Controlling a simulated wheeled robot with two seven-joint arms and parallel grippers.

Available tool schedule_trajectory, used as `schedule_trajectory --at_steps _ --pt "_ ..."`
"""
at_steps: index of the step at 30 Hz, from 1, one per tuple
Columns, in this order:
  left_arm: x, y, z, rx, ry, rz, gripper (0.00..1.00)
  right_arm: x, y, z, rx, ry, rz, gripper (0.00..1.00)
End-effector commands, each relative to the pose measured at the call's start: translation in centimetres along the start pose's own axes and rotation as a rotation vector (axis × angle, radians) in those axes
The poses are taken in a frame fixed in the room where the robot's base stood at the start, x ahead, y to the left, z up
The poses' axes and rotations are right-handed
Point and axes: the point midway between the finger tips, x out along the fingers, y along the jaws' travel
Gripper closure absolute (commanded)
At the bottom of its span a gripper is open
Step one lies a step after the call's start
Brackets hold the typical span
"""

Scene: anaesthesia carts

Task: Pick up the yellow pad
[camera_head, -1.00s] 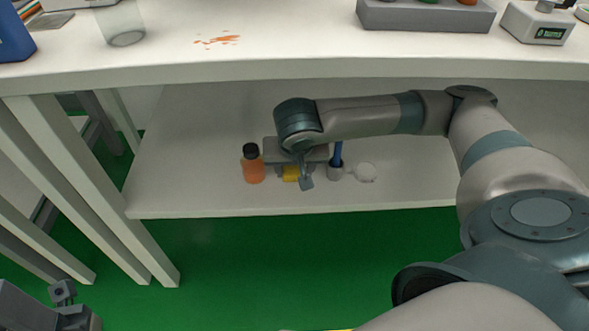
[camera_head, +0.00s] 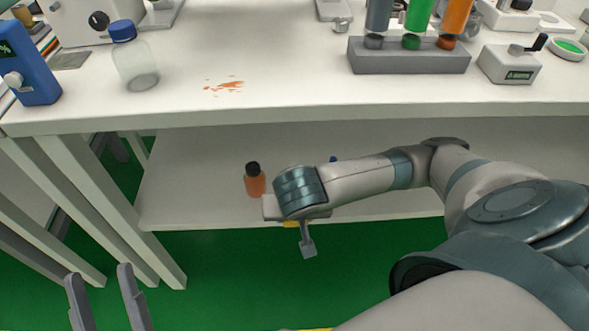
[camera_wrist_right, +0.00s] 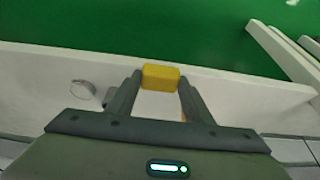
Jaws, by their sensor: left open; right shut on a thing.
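The yellow pad (camera_wrist_right: 161,77) is between the fingertips of my right gripper (camera_wrist_right: 160,80), which is shut on it in the right wrist view. In the head view only a small yellow strip of the pad (camera_head: 289,224) shows under my right wrist, at the front edge of the lower shelf; the rest is hidden by the gripper. My left gripper (camera_head: 107,298) is open and empty at the bottom left, in front of the table legs and over the green floor.
An orange bottle with a black cap (camera_head: 255,181) stands on the lower shelf (camera_head: 195,190), left of my right wrist. A small white round thing (camera_wrist_right: 83,89) shows in the wrist view. The tabletop (camera_head: 280,95) overhangs the shelf and carries a tube rack (camera_head: 408,60) and a blue-capped bottle (camera_head: 136,62).

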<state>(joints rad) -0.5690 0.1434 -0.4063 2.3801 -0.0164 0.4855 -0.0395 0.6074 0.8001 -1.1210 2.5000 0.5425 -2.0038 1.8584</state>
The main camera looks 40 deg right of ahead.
Motion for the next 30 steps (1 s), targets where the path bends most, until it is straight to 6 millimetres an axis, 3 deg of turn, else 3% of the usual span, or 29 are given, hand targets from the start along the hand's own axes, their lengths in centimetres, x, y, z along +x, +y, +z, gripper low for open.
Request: schedule_trajectory --at_steps 5,18,30 --pt "-2.2 1.7 3.5 -0.041 -0.271 -0.002 0.53 -1.2 0.0 1.6 -0.002 -0.003 0.001 0.75" --pt "-5.5 -0.6 11.4 -0.046 -0.728 -0.038 0.53 -2.1 0.0 4.3 -0.002 0.000 0.000 0.75" --pt "-9.0 -1.7 14.2 -0.061 -0.967 -0.062 0.53 -2.6 0.0 6.1 -0.001 0.001 0.000 0.75"
